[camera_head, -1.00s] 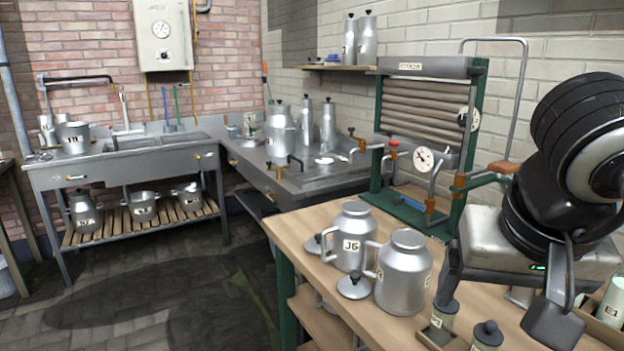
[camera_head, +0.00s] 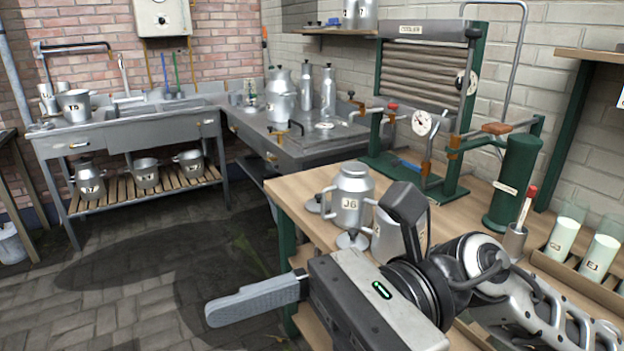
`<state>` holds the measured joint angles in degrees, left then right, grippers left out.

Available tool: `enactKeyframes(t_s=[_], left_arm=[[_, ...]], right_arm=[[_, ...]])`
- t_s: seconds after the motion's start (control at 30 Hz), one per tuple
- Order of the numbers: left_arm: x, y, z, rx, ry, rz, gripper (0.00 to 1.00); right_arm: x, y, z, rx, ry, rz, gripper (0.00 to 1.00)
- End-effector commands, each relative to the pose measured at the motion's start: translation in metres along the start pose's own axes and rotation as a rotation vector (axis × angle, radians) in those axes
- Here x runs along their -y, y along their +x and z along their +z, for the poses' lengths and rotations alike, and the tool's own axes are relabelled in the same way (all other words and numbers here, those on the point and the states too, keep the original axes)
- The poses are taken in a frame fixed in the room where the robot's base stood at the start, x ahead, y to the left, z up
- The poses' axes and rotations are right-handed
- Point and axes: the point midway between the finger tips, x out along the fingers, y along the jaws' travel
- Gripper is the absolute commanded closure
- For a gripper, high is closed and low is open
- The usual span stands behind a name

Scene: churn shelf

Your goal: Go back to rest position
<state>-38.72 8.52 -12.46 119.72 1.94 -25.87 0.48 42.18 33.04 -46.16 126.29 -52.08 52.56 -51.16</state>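My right gripper (camera_head: 258,301) comes in from the lower right in front of the wooden bench. I see nothing held at the finger. My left gripper is out of view. The metal can marked J6 (camera_head: 351,203) stands upright on the bench. A second can (camera_head: 386,238) beside it is partly hidden by my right arm.
The wooden bench (camera_head: 300,187) carries a green-framed cooler (camera_head: 422,95), a green cylinder (camera_head: 513,180) and a tray with pale tubes (camera_head: 563,235). A metal sink table (camera_head: 170,128) stands at the back left. The stone floor (camera_head: 130,285) is clear.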

Motion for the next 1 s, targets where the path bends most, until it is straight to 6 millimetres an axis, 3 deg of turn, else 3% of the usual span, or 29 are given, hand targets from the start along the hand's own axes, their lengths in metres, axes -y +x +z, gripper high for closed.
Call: enactKeyframes(t_s=[0.13, 0.27, 0.37, 0.47, 0.6, 0.67, 0.7, 0.83, 1.0], left_arm=[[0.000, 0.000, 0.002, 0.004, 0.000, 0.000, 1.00], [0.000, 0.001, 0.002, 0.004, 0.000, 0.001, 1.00], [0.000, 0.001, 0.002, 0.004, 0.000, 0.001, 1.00], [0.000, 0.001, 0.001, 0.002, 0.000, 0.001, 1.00], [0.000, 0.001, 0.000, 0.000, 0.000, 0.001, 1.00], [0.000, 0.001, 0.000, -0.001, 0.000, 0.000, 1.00], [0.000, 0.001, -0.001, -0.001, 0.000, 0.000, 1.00], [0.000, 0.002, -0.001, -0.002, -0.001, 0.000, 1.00], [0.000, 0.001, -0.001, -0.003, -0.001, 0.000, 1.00]], right_arm=[[0.043, -0.027, 0.022, 0.532, 0.505, -0.155, 0.17], [0.087, -0.082, -0.007, 0.993, 0.970, -0.279, 0.17], [0.107, -0.129, -0.064, 1.348, 1.315, -0.366, 0.17], [0.107, -0.163, -0.133, 1.660, 1.596, -0.435, 0.17], [0.078, -0.190, -0.233, 2.065, 1.909, -0.520, 0.17], [0.058, -0.194, -0.271, 2.226, 2.015, -0.549, 0.17], [0.044, -0.194, -0.293, -2.289, -2.041, 0.558, 0.17], [0.003, -0.192, -0.346, -2.124, -1.809, 0.505, 0.17], [-0.026, -0.186, -0.375, -2.024, -1.666, 0.473, 0.17]])
